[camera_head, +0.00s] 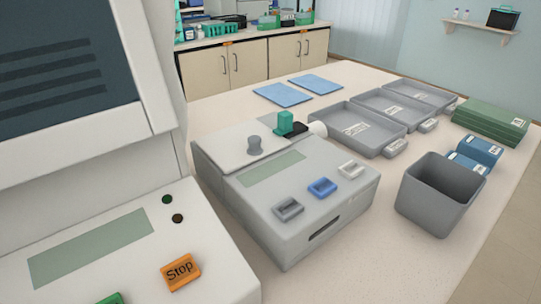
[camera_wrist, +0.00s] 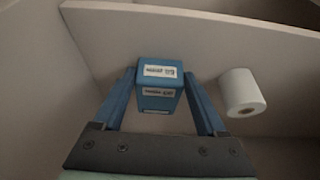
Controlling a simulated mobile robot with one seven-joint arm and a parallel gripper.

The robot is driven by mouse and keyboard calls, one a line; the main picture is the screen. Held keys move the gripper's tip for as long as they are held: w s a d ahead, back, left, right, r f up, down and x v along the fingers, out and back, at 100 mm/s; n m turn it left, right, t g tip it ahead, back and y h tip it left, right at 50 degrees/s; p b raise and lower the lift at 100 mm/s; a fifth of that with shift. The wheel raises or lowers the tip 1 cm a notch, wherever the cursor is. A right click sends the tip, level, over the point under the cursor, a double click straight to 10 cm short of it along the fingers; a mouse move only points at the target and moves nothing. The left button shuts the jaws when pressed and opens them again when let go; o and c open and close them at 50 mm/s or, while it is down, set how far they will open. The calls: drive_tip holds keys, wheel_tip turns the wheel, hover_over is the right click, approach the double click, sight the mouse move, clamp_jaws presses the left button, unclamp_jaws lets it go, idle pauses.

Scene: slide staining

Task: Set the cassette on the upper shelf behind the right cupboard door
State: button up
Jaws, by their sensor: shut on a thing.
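In the wrist view my gripper (camera_wrist: 160,76) is shut on a blue cassette (camera_wrist: 158,102) with white printed labels. One blue finger is on each side of it. Pale panels surround the gripper, like the inside of a cupboard; a pale board (camera_wrist: 215,38) runs across beyond the cassette. Whether the cassette touches any panel I cannot tell. The head view does not show my gripper, the held cassette or the right cupboard door.
A white roll (camera_wrist: 241,92) is close to the right of the gripper in the wrist view. In the head view, a bench holds a grey machine (camera_head: 290,190), grey trays (camera_head: 352,128), a dark bin (camera_head: 440,190), blue boxes (camera_head: 480,150) and green boxes (camera_head: 492,122).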

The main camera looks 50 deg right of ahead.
drive_tip(key=o, duration=1.5)
drive_tip(key=p+v, duration=0.3)
drive_tip(key=v, duration=0.4)
drive_tip(key=shift+s+r, duration=0.15)
drive_tip(key=shift+r, duration=0.15)
